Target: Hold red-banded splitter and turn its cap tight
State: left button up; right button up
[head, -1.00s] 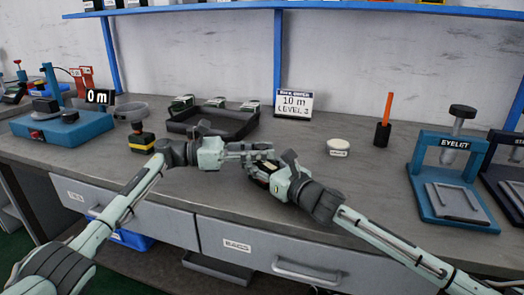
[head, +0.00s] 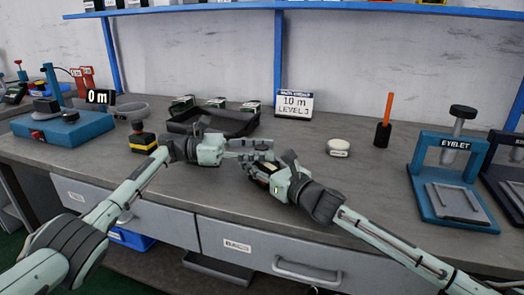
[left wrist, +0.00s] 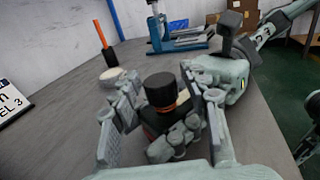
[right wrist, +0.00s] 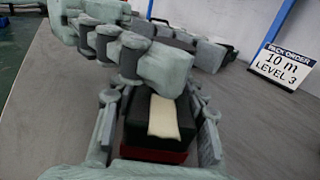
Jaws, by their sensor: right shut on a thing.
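The red-banded splitter is a dark block with a red lower part and a cream strip, filling the middle of the right wrist view (right wrist: 140,118). Its round black cap (left wrist: 160,90) stands up in the left wrist view, with an orange-red ring beneath. My right gripper (right wrist: 155,125) is shut on the splitter's body, a finger on each side. My left gripper (left wrist: 165,115) is open, its fingers on either side of the cap with visible gaps. In the head view my left gripper (head: 252,150) meets the right one above the bench, and their fingers mostly hide the splitter.
A yellow-banded block (head: 143,142) stands behind my left arm. A dark tray (head: 212,123) and an order sign (head: 293,103) are at the back. A white round container (head: 339,147), an orange-handled tool (head: 385,120) and the blue eyelet press (head: 450,180) stand right.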

pick_arm(q)
jog(key=shift+a+f, duration=0.1)
jog(key=a, duration=1.1)
jog(key=shift+w+a, duration=0.1)
jog(key=shift+a, duration=0.3)
jog(key=shift+w+a+t, duration=0.1)
jog(key=shift+w+t, duration=0.3)
jog(key=shift+w, duration=0.1)
jog(key=w+d+r+n+t+y, duration=0.2)
jog(key=w+r+n+t+y, duration=0.15)
jog(key=t, duration=0.55)
jog(key=s+d+f+n+t+y, duration=0.1)
jog(key=s+n, duration=0.1)
jog(key=s, duration=0.2)
jog(key=s+d+f+n+t+y, duration=0.1)
jog(key=s+n+t, duration=0.1)
jog(key=s, duration=0.3)
jog(key=s+d+f+n+t+y, duration=0.1)
jog(key=s+n, duration=0.2)
jog(key=s, duration=0.2)
jog(key=shift+f+t+y, duration=0.25)
jog(key=shift+t, duration=0.15)
jog(key=shift+n, duration=0.25)
jog(key=x, duration=1.1)
jog(key=shift+w+d, duration=0.25)
jog(key=shift+w, duration=0.05)
